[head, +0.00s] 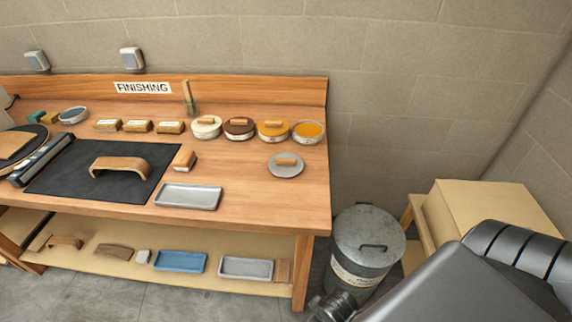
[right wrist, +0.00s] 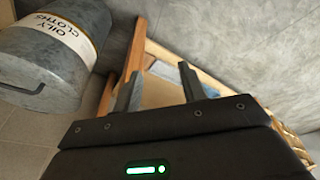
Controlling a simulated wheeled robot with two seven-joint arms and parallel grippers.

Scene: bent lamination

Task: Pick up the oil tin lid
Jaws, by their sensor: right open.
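A round grey lid with a wooden handle (head: 286,160) lies flat near the right end of the workbench, in front of an open tin (head: 307,132) with amber contents. I take it to be the oil tin lid; no label on it is readable. My right gripper (right wrist: 157,82) is open and empty in the right wrist view, pointing toward a wooden frame beside the bin, away from the lid. The lid is not in the right wrist view. My right arm fills the lower right of the head view. My left gripper is not in view.
A grey tray (head: 188,197) lies at the bench front. An "OILY CLOTHS" bin (head: 368,240) and a box (head: 490,210) stand right of the bench.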

